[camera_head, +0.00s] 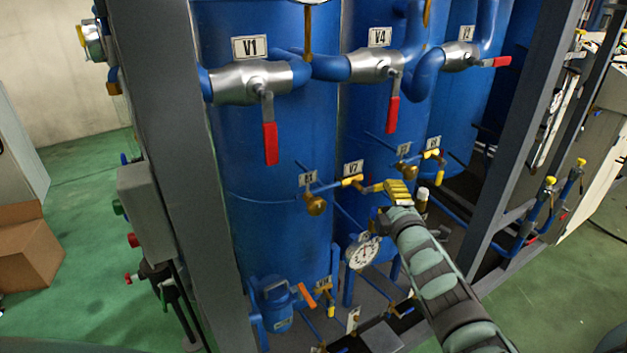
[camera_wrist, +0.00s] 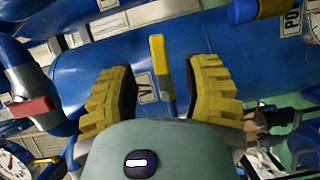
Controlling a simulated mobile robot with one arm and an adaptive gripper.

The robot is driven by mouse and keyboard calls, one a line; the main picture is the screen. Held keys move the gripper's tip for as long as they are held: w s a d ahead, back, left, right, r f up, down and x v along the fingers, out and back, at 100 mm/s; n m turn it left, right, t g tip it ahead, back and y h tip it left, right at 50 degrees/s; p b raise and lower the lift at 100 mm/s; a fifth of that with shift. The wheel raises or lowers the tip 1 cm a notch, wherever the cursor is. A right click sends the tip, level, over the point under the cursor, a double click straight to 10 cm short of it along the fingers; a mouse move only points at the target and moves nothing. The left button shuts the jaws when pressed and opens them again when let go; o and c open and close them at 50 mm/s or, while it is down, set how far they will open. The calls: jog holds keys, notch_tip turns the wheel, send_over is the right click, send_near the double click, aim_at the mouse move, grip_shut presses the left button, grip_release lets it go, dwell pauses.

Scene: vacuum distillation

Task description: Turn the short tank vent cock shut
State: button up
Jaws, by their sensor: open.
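A small cock with a yellow lever (camera_head: 352,181) sits on a thin pipe in front of the blue tank, just below the V7 tag (camera_head: 353,167). In the wrist view a yellow lever (camera_wrist: 159,62) stands between my two spread yellow fingers, with a gap on each side. A partly hidden tag (camera_wrist: 145,88) is behind it. My gripper (camera_head: 398,189) is open and empty, just right of the V7 cock in the head view. No tag readably names the short tank vent cock, so I cannot tell which one it is.
Red-handled valves V1 (camera_head: 269,140) and V4 (camera_head: 392,112) are above. Another yellow-handled cock (camera_head: 433,153) is behind my gripper. A pressure gauge (camera_head: 363,252) is below. A grey frame post (camera_head: 170,150) stands at left.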

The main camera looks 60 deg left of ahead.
aim_at(382, 188)
jog(key=shift+p+x, duration=0.6)
jog(key=shift+x, duration=1.5)
jog(key=shift+w+a, duration=0.15)
jog(key=shift+a, duration=0.5)
jog(key=shift+o, duration=0.2)
jog(key=shift+d, duration=0.1)
grip_shut()
